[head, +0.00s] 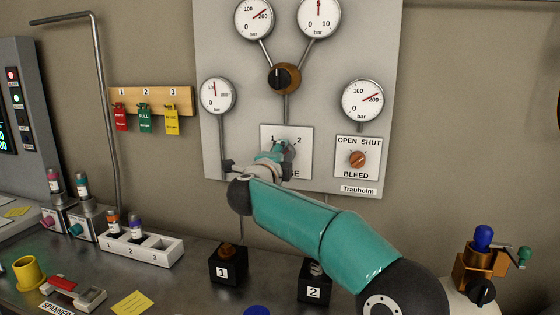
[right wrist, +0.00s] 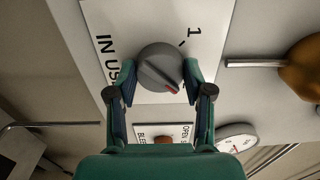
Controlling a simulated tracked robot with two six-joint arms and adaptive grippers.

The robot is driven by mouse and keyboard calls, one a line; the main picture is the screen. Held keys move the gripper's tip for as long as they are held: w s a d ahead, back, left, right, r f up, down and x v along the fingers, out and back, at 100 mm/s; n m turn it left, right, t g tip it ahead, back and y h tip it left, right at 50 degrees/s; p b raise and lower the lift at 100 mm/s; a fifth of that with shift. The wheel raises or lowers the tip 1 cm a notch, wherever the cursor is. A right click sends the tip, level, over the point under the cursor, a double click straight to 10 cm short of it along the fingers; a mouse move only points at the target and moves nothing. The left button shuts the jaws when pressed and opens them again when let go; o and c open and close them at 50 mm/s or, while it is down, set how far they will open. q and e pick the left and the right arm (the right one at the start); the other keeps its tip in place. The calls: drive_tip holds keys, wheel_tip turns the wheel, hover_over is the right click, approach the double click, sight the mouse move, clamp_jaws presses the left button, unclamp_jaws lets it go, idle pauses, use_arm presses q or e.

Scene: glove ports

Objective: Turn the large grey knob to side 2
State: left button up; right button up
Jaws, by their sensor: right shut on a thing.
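The large grey knob (right wrist: 155,62) sits on the white IN USE plate (right wrist: 105,20) of the wall panel. In the right wrist view its red mark points to the lower right, away from the 1 and towards the plate's 2 side. The 2 is hidden there; in the head view both numbers show above the knob. My right gripper (head: 278,152) is shut on the knob, one finger on each side. In the head view the gripper covers most of the knob. My left gripper is not in view.
An orange BLEED knob (head: 358,159) is close to the right of the plate. An orange-and-black selector (head: 284,78) and several gauges are above. A white three-slot rack (head: 140,247) and black boxes 1 (head: 228,267) and 2 (head: 314,285) stand on the bench below.

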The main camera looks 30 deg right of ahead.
drive_tip(key=shift+d+f, duration=0.1)
drive_tip(key=shift+f, duration=0.15)
drive_tip(key=o, duration=1.2)
drive_tip(key=shift+r, duration=0.1)
drive_tip(key=shift+s, duration=0.1)
drive_tip(key=v, duration=1.2)
